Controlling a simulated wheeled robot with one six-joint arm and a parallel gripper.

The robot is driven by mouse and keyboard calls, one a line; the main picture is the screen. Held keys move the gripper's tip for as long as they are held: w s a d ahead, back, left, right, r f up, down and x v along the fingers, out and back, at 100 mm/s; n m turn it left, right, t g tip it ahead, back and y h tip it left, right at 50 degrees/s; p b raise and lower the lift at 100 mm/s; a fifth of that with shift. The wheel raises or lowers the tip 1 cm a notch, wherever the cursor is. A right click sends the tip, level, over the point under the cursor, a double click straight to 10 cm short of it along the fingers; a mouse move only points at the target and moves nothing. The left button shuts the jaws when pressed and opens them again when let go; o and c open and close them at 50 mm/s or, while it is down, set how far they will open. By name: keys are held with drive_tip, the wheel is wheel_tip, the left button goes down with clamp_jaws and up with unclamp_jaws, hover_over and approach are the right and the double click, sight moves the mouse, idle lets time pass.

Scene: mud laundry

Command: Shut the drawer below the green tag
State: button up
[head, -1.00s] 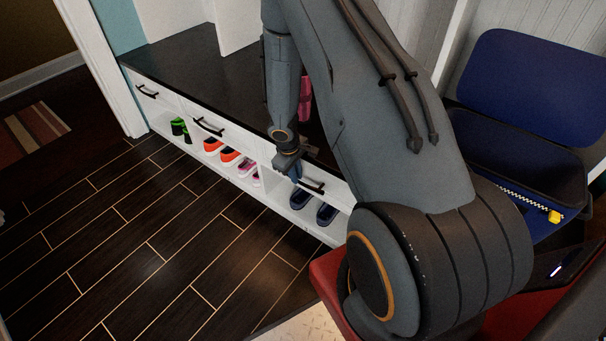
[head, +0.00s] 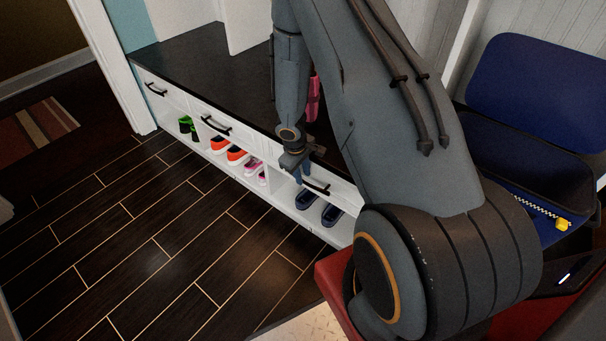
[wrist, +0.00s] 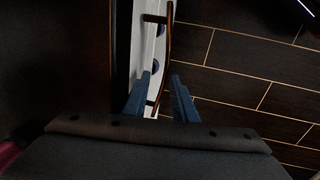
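A white bench with a black top (head: 190,65) has drawers with dark handles along its front. The left drawer (head: 172,98), middle drawer (head: 235,133) and right drawer (head: 335,190) show in the head view. I cannot make out a green tag on any of them. My gripper (head: 301,178) is at the right drawer, beside its handle (head: 317,188). In the wrist view my gripper (wrist: 160,88) is open, its blue fingers apart on either side of the near part of the handle (wrist: 169,45). Whether the fingers touch it, and how far each drawer is out, I cannot tell.
Shoes stand in cubbies below the drawers: green (head: 187,127), orange (head: 236,155), pink (head: 253,165) and dark blue (head: 306,199). The dark plank floor (head: 150,250) in front is clear. A blue open bin (head: 530,185) is at the right.

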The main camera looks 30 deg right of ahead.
wheel_tip(320, 180, up, 7)
drive_tip(key=a+p, duration=0.1)
drive_tip(key=p, duration=0.5)
drive_tip(key=shift+s+a+r, duration=0.15)
drive_tip(key=shift+s, duration=0.1)
